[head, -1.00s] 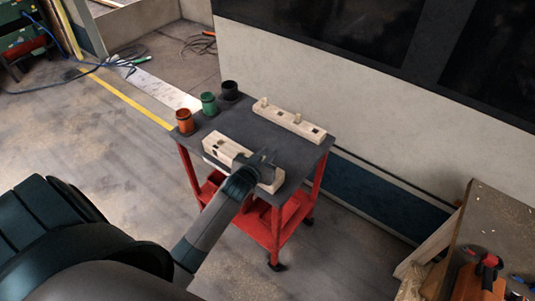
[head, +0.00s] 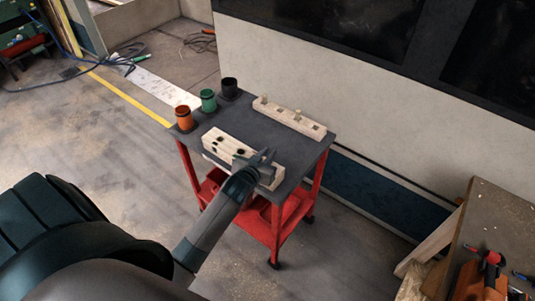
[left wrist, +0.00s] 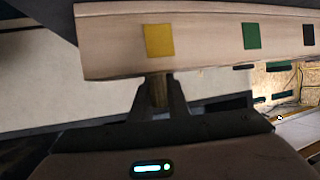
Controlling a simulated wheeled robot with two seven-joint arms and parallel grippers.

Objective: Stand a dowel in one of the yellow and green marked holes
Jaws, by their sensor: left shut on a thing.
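My left gripper (head: 268,157) is at the right part of the front pale wooden block (head: 215,136), which has dark holes in its top. In the left wrist view the gripper (left wrist: 158,98) is shut on a short wooden dowel (left wrist: 158,90). The dowel meets the edge of a wooden block (left wrist: 200,30) in line with its yellow mark (left wrist: 159,40); how deep it sits is hidden. A green mark (left wrist: 250,36) and a dark mark (left wrist: 308,35) are farther right. A rear wooden block (head: 290,117) holds upright dowels (head: 264,99). My right gripper is out of view.
Both blocks lie on the dark top (head: 262,131) of a red cart. An orange cup (head: 184,119), a green cup (head: 208,101) and a black cup (head: 229,88) stand along its left side. A wall is behind the cart; a wooden bench (head: 500,220) is at the right.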

